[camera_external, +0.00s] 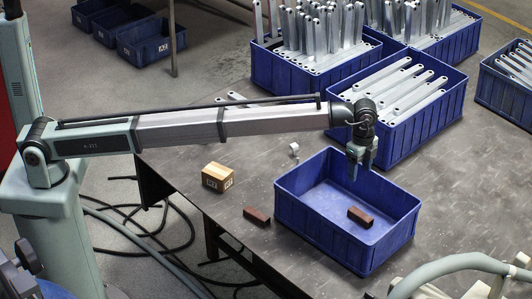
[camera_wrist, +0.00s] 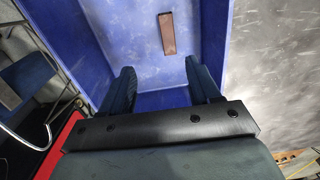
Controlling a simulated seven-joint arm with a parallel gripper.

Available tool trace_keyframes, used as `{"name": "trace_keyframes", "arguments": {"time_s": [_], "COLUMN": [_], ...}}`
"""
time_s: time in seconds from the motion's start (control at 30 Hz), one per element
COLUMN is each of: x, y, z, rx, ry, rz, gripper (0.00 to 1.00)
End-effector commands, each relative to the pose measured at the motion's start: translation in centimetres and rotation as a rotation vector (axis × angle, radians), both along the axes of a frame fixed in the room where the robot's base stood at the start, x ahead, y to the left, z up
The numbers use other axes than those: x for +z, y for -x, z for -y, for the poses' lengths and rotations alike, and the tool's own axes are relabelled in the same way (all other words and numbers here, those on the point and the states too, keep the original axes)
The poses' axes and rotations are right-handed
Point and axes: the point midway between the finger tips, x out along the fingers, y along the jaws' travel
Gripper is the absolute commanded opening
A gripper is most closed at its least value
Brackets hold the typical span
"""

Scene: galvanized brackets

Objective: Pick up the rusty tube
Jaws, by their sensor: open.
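One short rusty tube (camera_external: 360,217) lies on the floor of the blue bin (camera_external: 291,215), towards its right side. It also shows in the wrist view (camera_wrist: 167,34), near the top, beyond my fingertips. A second rusty brown piece (camera_external: 257,216) lies on the table just left of the bin. My gripper (camera_external: 357,168) points down over the back part of the blue bin, above the tube's level and apart from it. In the wrist view its two fingers (camera_wrist: 162,78) stand wide apart with nothing between them. No part of the tube in the bin is hidden by the fingers there.
A cardboard box (camera_external: 217,177) and a small pale piece (camera_external: 294,148) stand on the table. A blue crate of galvanized brackets (camera_external: 440,112) sits close behind the bin, with more crates beyond. The bin's walls surround the tube. A pale curved frame (camera_external: 470,262) is at lower right.

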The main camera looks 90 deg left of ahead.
Motion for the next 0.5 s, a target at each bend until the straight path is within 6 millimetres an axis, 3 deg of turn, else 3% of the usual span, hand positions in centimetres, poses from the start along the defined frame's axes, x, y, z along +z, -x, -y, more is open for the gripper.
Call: {"name": "trace_keyframes", "arguments": {"time_s": [0.03,0.27,0.5], "x": [-0.1,0.1,0.1], "y": [2.2,9.2,20.3], "z": [-0.1,-0.4,-0.7], "rx": [0.005,0.034,0.078], "ry": [0.0,0.0,0.0], "rz": [0.0,0.001,0.0], "gripper": [0.62,0.62,0.62]}}
